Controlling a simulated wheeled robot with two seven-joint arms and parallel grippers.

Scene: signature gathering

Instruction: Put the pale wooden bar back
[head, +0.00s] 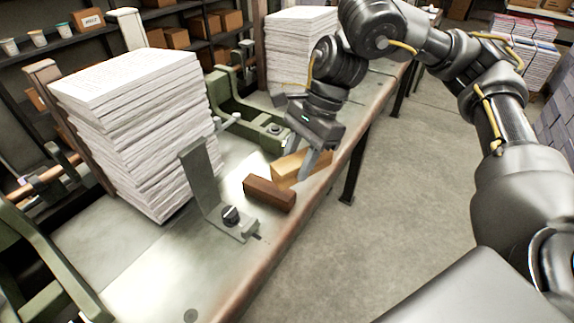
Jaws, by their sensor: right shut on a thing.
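The pale wooden bar (290,166) is at the front edge of the metal bench, just behind a dark brown wooden bar (269,193). My right gripper (305,163) reaches down from above and is shut on the pale bar. The fingers cover part of it, and I cannot tell whether it rests on the bench or is slightly raised. The dark bar lies flat on the bench next to an upright grey-green metal bracket with a black knob (231,215). My left gripper is not in view.
A tall stack of paper (150,130) stands on the bench (150,270) at left, and another stack (300,50) stands farther back. Green metal frames (245,125) sit between them. Shelves with boxes and cups line the back. The floor to the right is open.

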